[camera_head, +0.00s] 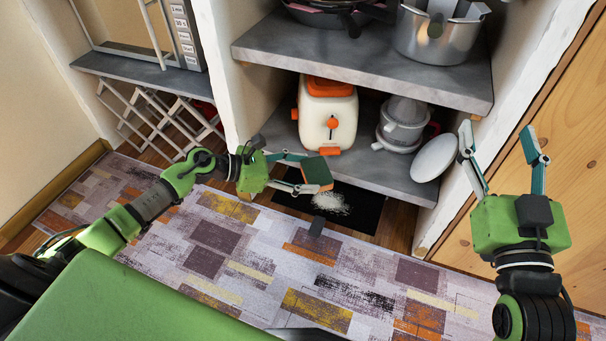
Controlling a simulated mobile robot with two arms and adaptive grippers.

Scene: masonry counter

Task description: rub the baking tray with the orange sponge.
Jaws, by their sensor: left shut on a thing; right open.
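The sponge (321,170), with a green face and an orange edge, is held between the fingers of my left gripper (307,173). The black baking tray (367,211) lies low in front of the shelves, at the rug's far edge. A white powdery patch (331,204) is on its middle. The sponge appears above the tray's far left part, just beyond the patch; I cannot tell whether it touches the tray. My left gripper and arm hide part of the tray's left side. My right gripper (501,146) is open and empty at the right, fingers pointing up the picture.
A cream and orange appliance (327,117) and a white juicer-like appliance (402,124) stand on the lower shelf (372,170) behind the tray. A white plate-like disc (434,159) is near its right end. Pots (436,37) fill the upper shelf. The patterned rug (330,270) is mostly clear.

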